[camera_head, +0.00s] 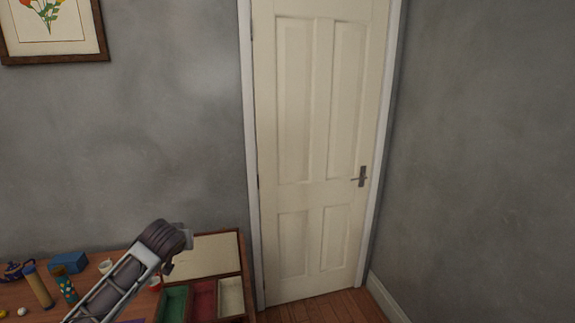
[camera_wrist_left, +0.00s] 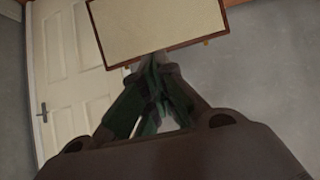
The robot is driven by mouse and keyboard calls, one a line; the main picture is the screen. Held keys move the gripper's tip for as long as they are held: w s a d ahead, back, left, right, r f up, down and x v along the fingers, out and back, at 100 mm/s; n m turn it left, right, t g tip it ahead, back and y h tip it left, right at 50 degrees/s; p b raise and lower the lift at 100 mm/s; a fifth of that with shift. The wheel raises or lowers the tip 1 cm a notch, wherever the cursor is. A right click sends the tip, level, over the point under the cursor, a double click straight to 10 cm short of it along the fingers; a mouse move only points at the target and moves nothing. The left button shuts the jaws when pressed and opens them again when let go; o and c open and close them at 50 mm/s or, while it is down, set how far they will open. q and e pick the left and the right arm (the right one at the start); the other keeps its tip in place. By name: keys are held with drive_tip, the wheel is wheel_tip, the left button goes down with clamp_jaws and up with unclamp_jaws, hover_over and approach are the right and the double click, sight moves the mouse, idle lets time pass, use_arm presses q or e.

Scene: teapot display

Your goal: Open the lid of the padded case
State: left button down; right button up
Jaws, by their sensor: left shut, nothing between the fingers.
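The padded case has its brown-framed lid (camera_head: 202,256) raised at the back, with its cream inner face showing. Its tray is uncovered, with green, red (camera_head: 204,299) and cream compartments; the left part is partly hidden by my arm. My left gripper (camera_head: 171,263) is shut and empty, in front of the lid's left part. In the left wrist view the closed fingertips (camera_wrist_left: 155,62) point up at the lower edge of the lid (camera_wrist_left: 155,28). I cannot tell whether they touch it. My right gripper is not in view.
On the table left of my arm stand a dark teapot (camera_head: 14,271), a blue box (camera_head: 69,263), a tan cylinder (camera_head: 38,287), a patterned teal container (camera_head: 66,288) and a white cup (camera_head: 105,266). A red cup (camera_head: 155,284) is beside the case. A closed door (camera_head: 318,150) is behind.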

use_arm(q)
drive_tip(key=s+d+f+m+g+h, duration=0.1)
drive_tip(key=s+d+f+m, duration=0.1)
drive_tip(key=s+d+f, duration=0.4)
drive_tip(key=s+d+f+m+g+h, duration=0.1)
drive_tip(key=s+d+f+g, duration=0.15)
drive_tip(key=s+f, duration=0.6)
drive_tip(key=s+d+f+m+g, duration=0.1)
drive_tip(key=s+f, duration=0.2)
drive_tip(key=s, duration=0.7)
drive_tip(key=s+f+m+g, duration=0.1)
drive_tip(key=s+f+g, duration=0.15)
drive_tip(key=s, duration=0.85)
wheel_tip(320, 180, down, 34)
drive_tip(key=s, duration=0.2)
drive_tip(key=s+a+f+g, duration=0.1)
drive_tip(key=s+a+f, duration=0.1)
drive_tip(key=s+f, duration=0.7)
drive_tip(key=s+a+f, duration=0.2)
drive_tip(key=s+f, duration=0.8)
drive_tip(key=s, duration=0.3)
drive_tip(key=shift+s+f+g, duration=0.25)
drive_tip(key=shift+f+g, duration=0.05)
drive_tip(key=shift+g, duration=0.1)
drive_tip(key=c, duration=2.2)
unclamp_jaws()
